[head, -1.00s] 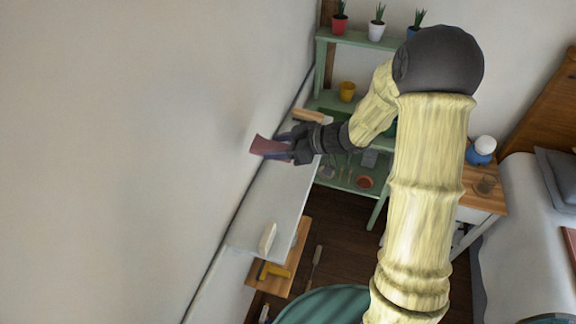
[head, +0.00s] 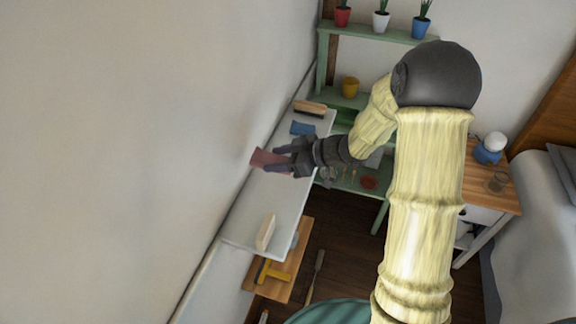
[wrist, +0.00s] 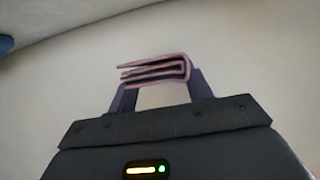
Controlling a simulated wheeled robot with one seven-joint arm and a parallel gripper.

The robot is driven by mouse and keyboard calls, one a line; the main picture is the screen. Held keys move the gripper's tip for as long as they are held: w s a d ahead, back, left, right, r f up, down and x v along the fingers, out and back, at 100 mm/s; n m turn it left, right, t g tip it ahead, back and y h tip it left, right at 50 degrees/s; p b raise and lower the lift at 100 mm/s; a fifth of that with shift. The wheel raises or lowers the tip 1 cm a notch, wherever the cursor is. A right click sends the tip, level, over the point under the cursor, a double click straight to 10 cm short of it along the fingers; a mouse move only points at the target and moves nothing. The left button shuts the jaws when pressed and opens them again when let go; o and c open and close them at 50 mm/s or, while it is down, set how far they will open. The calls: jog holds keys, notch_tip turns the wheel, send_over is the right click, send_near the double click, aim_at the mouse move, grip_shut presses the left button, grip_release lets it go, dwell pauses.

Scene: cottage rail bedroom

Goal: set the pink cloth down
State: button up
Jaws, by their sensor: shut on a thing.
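The pink cloth (head: 264,158) is a folded, dull pink piece at the wall side of a white shelf (head: 262,205). My gripper (head: 280,160) is shut on it. In the wrist view the cloth (wrist: 155,69) shows its folded layers edge-on between the two dark fingers (wrist: 160,88), with a pale surface behind it. In the head view the cloth appears over the shelf's wall-side edge; I cannot tell whether it touches the shelf.
On the white shelf are a blue folded cloth (head: 302,128), a wooden-backed brush (head: 310,107) at the far end and a cream block (head: 266,232) at the near end. A lower wooden shelf (head: 285,285) holds a yellow-handled tool (head: 273,273). A green shelf unit (head: 322,60) stands behind.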

jog(key=shift+d+r, duration=0.1)
jog(key=shift+r, duration=0.05)
send_over(280, 189)
jog(key=shift+s+f, duration=0.1)
jog(key=shift+f, duration=3.1)
jog(key=shift+f+b, duration=0.1)
jog(key=shift+b, duration=0.2)
jog(key=shift+f, duration=1.75)
jog(key=shift+f, duration=0.15)
jog(key=o, duration=1)
jog(key=shift+c, duration=0.2)
